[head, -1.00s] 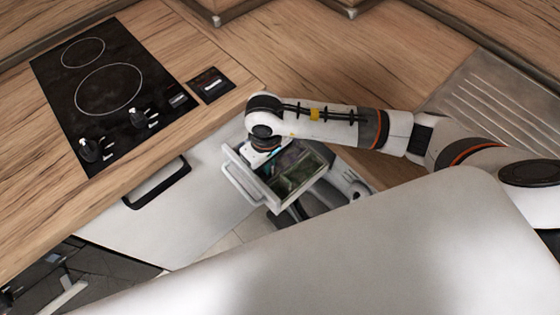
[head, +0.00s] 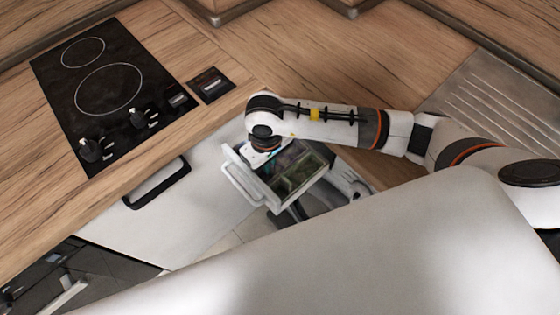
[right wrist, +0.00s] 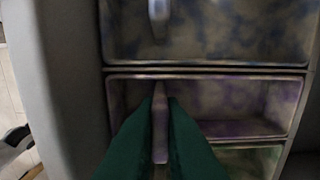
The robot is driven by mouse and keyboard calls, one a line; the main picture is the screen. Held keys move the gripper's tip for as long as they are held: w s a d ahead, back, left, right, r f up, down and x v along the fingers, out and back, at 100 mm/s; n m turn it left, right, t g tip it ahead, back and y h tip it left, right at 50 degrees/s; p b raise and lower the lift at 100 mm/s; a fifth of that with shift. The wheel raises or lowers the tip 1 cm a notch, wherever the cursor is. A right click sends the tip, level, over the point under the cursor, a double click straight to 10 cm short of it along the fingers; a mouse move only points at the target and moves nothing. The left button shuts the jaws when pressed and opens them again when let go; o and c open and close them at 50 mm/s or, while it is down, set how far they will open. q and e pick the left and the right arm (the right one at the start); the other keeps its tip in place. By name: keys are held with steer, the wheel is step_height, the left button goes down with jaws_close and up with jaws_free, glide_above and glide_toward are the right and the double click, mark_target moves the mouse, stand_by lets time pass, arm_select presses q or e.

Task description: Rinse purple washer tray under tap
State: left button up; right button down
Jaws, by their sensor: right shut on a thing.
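The washer tray (right wrist: 235,128) fills most of the right wrist view. It has several compartments, mottled purple and grey, with a greenish one at the lower right. It sits in an open white drawer, whose front (head: 248,180) shows in the head view. My right gripper (right wrist: 160,98) has dark green fingers on either side of a narrow, upright grey-purple bar at the tray's middle compartment, and is shut on it. In the head view my right gripper (head: 262,153) reaches down into the drawer, its fingertips hidden. My left gripper is not in view.
A black hob (head: 110,95) with two rings and knobs lies on the wooden worktop (head: 310,60). A ribbed metal drainer (head: 500,100) is at the right. A white cabinet front with a black handle (head: 157,183) is left of the drawer. No tap shows.

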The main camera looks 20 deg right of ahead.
steer(key=shift+r, duration=0.2)
stand_by(0.4)
steer(key=shift+r+p, duration=1.2)
steer(key=shift+r, duration=1.15)
steer(key=shift+r, duration=0.1)
steer(key=s+a+r+p, duration=0.1)
steer(key=a+r, duration=0.3)
steer(key=r, duration=0.1)
steer(key=shift+s, duration=0.25)
stand_by(0.4)
steer(key=shift+d+f, duration=0.1)
stand_by(0.4)
